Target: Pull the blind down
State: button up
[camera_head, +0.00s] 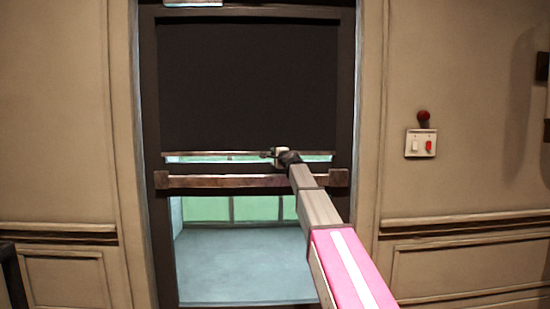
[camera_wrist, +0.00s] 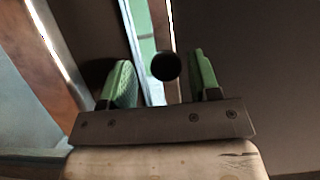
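The dark blind (camera_head: 250,85) covers the upper part of the door's window, and its straight bottom bar (camera_head: 215,154) hangs just above the door's crossbar. My gripper (camera_head: 278,156) is at that bottom bar, right of its middle. In the wrist view my gripper (camera_wrist: 163,78) has two green fingers spread apart. A dark round knob (camera_wrist: 165,66) shows between them, nearer the right finger, with a small gap seen on each side. The blind also fills the right of the wrist view (camera_wrist: 255,75). The head view is too small to show the fingers clearly.
A brown crossbar (camera_head: 240,181) runs across the door just below the blind. A narrow strip of glass shows between them. A switch plate (camera_head: 421,143) with a red knob (camera_head: 423,116) above it is on the wall to the right. The lower window is uncovered.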

jog(key=v, duration=1)
jog(key=shift+s+d, duration=0.15)
jog(key=shift+s, duration=0.25)
jog(key=s+f+n+g+h, duration=0.1)
jog(key=s+f+n+g, duration=0.3)
jog(key=f, duration=0.8)
jog(key=s+f+n+g+h, duration=0.15)
jog(key=s+f, duration=0.45)
jog(key=f, duration=0.6)
jog(key=s+f+n+g, duration=0.2)
jog(key=s+f+g, duration=0.15)
jog(key=f, duration=0.85)
jog(key=s+d+f+n+g+h, duration=0.2)
jog(key=s+d+f+n+g, duration=0.1)
jog(key=s+f, duration=0.7)
jog(key=s+d+f+n+g+h, duration=0.2)
jog(key=s+f, duration=0.8)
jog(key=s, duration=0.5)
jog(key=d+n+g, duration=0.1)
jog(key=d+g, duration=0.1)
jog(key=shift+f+g, duration=0.3)
jog(key=shift+f, duration=0.05)
